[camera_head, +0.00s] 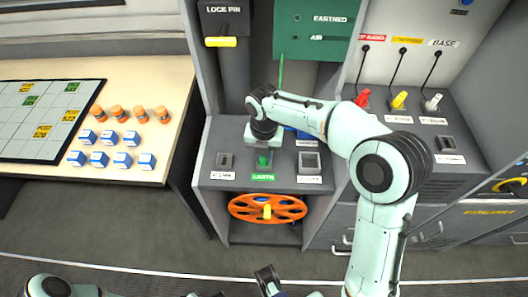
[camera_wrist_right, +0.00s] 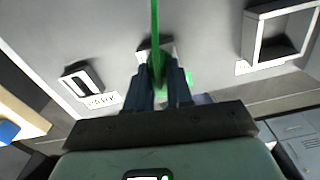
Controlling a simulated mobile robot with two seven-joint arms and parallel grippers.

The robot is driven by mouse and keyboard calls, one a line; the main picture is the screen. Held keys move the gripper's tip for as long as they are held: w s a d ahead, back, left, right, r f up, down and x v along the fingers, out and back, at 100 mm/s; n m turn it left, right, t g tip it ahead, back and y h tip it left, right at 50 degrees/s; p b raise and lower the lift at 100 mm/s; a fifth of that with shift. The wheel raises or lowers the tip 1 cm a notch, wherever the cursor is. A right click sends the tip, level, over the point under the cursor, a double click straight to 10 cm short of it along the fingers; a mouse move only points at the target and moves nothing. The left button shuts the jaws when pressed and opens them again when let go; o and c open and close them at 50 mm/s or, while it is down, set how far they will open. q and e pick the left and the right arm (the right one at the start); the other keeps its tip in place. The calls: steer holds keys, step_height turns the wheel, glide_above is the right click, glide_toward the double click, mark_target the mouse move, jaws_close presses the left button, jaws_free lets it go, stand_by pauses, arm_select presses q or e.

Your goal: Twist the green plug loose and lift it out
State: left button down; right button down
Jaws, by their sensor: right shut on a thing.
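The green plug (camera_head: 264,161) sits at the middle socket of the grey console, just above a green label. A green cable (camera_head: 281,72) rises from behind my wrist. My right gripper (camera_head: 265,148) reaches down over the plug from above, and my own wrist hides much of it in the head view. In the right wrist view, its two dark fingers (camera_wrist_right: 161,88) are shut on the green plug (camera_wrist_right: 156,66), one on each side. The plug's lower end is hidden, so I cannot tell how deep it sits.
Sockets stand on both sides of the plug, left (camera_head: 225,161) and right (camera_head: 309,162). An orange reel (camera_head: 240,208) lies in the recess below. Red, yellow and white plugs (camera_head: 399,100) stand at right. A table (camera_head: 172,90) with orange and blue pieces is at left.

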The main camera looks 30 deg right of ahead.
steer(key=shift+n+p, duration=0.6)
steer(key=shift+n, duration=0.4)
steer(key=shift+r+p, duration=1.05)
steer(key=shift+p, duration=0.15)
steer(key=shift+r+p, duration=2.8)
steer(key=shift+r, duration=0.2)
